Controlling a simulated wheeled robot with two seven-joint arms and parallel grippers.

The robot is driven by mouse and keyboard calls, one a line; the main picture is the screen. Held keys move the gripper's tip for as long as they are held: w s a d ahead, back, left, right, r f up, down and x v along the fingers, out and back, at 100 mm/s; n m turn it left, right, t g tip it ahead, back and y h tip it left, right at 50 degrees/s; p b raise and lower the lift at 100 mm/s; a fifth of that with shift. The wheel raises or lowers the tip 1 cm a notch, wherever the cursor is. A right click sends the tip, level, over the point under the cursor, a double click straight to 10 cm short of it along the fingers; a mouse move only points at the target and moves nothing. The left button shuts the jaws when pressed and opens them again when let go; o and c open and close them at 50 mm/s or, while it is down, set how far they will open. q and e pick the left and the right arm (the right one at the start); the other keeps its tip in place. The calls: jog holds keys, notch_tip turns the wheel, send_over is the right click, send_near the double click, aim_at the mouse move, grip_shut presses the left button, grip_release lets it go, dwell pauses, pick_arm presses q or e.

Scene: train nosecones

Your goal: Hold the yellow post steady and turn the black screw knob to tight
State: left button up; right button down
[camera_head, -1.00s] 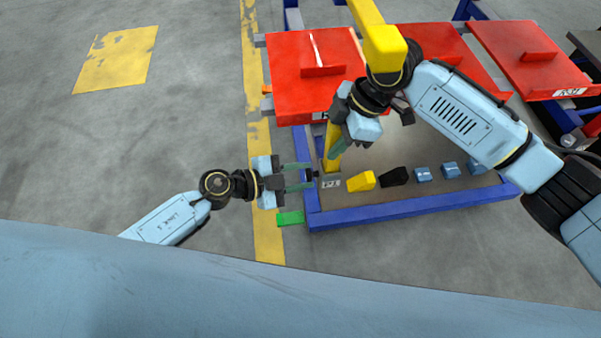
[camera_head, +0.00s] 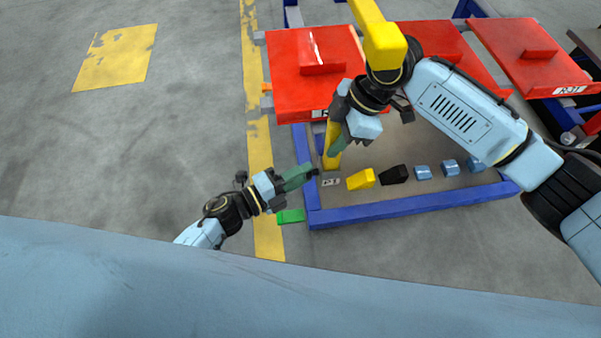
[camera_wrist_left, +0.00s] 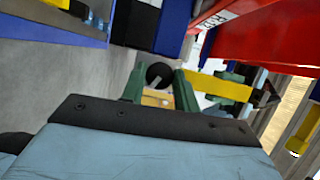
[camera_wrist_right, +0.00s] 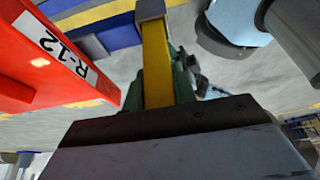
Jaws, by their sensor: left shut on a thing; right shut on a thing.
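The yellow post (camera_head: 331,158) stands upright at the left end of the blue frame, below the first red panel. My right gripper (camera_head: 336,147) is shut on the post from above right. In the right wrist view the post (camera_wrist_right: 157,65) runs between its green fingers. The black screw knob (camera_head: 313,172) is small and sits at the left of the post's foot, partly hidden by fingers. My left gripper (camera_head: 307,174) is shut on it from the lower left. In the left wrist view the round black knob (camera_wrist_left: 159,75) shows at the fingertips.
A blue frame (camera_head: 400,207) surrounds a yellow block (camera_head: 361,179), a black block (camera_head: 394,175) and several small blue blocks. Red panels (camera_head: 308,75) stand behind. A green block (camera_head: 290,216) lies below my left gripper. The floor to the left is clear.

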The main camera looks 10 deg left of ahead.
pick_arm(q)
jog(key=m+h, duration=0.1)
jog(key=m, duration=0.3)
jog(key=m+h, duration=0.2)
jog(key=m, duration=0.3)
jog(key=m+h, duration=0.2)
jog(key=m, duration=0.3)
jog(key=shift+w+f+g, duration=0.1)
jog(key=shift+f+g, duration=0.2)
jog(key=shift+m+h, duration=0.3)
jog(key=o, duration=0.9)
jog(key=v, duration=1.2)
jog(key=shift+w+a, duration=0.1)
pick_arm(e)
jog(key=c, duration=1)
grip_release()
jog(key=shift+c, duration=0.2)
